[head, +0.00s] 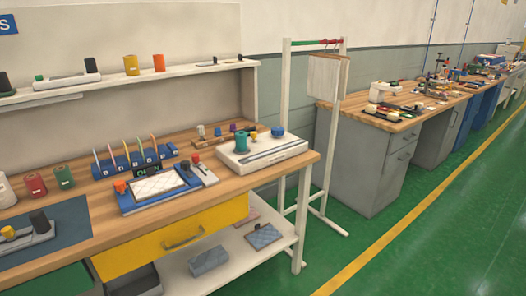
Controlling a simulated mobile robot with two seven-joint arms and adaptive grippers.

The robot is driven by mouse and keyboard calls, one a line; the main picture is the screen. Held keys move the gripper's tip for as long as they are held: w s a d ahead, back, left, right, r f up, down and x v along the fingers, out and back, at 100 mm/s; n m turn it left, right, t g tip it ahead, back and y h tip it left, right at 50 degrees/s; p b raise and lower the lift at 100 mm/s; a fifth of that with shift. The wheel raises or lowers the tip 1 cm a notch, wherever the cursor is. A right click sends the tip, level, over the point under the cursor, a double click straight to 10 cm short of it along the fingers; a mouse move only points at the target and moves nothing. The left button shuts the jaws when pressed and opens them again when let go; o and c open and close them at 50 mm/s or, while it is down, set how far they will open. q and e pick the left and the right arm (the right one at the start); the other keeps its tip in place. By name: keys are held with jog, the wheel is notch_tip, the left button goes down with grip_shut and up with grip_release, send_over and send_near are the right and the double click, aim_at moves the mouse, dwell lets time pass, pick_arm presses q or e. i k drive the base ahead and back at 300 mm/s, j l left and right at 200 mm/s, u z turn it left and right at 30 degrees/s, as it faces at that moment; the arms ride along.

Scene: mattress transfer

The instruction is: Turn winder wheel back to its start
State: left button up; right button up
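No part is clearly recognisable as the winder wheel. A white box-shaped device (262,158) stands at the right end of the wooden workbench. It carries a teal spool-like cylinder (241,141) and a round blue knob (278,132), which may be the winder's wheel, though I cannot tell. A grey base (24,242) with a yellow round part (8,232) and a dark cylinder (39,221) lies on a blue mat at the front left. Neither of my grippers is in view.
A blue-framed tray (155,188) with a white quilted pad sits mid-bench before a rack of coloured sticks (137,160). Red and green spools stand at left. A shelf (130,84) runs above. A yellow drawer (170,243) is below.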

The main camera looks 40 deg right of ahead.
aim_at(277, 132)
jog(key=z, duration=1.3)
jog(key=i+l, duration=0.15)
jog(key=i, duration=0.15)
jog(key=i+l+z, duration=0.15)
jog(key=i, duration=0.15)
